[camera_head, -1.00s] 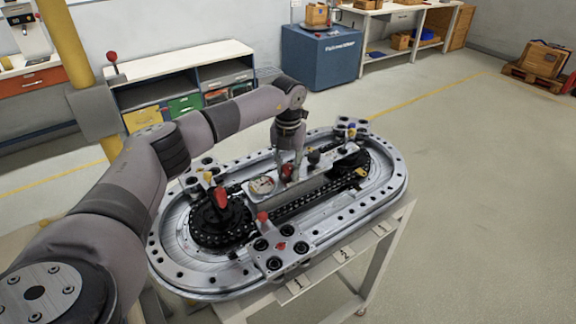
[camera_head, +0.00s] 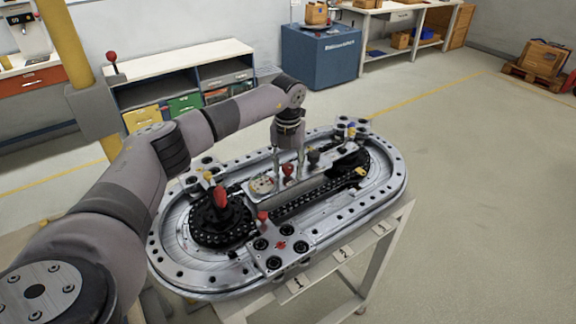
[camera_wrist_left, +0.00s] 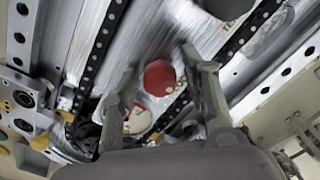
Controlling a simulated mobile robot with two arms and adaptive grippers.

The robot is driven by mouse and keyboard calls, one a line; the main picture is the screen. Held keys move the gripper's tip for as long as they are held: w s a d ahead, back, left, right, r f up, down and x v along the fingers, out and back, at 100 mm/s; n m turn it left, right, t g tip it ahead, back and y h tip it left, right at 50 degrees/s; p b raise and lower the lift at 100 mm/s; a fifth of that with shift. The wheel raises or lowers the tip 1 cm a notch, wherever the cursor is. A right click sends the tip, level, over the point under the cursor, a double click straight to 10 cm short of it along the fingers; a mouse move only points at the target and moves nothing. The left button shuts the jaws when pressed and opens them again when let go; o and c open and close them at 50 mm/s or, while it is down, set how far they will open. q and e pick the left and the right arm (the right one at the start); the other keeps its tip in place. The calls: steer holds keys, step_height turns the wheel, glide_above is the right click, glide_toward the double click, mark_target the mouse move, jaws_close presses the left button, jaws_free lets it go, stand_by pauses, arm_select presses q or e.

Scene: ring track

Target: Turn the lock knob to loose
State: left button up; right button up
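The lock knob (camera_head: 288,171) looks like the small red knob on the middle panel of the ring track, beside a round dial (camera_head: 262,185). It also shows as a red disc in the left wrist view (camera_wrist_left: 159,77). My left gripper (camera_head: 288,163) points down at it from above. Its two fingers are spread, one on each side of the red knob, with visible gaps in the left wrist view. Whether the fingertips reach down level with the knob is hard to tell. My right gripper is not in view.
The oval ring track (camera_head: 390,205) sits on a light stand (camera_head: 375,268). A larger red handle (camera_head: 220,198) stands on the left wheel and a small red knob (camera_head: 262,216) at the front. A black knob (camera_head: 313,156) is close to the right finger.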

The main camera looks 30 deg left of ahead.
mark_target(288, 166)
arm_select(q)
steer(key=shift+o, duration=0.3)
steer(key=shift+r, duration=0.2)
step_height(288, 166, up, 12)
steer(key=shift+f, duration=0.25)
stand_by(0.5)
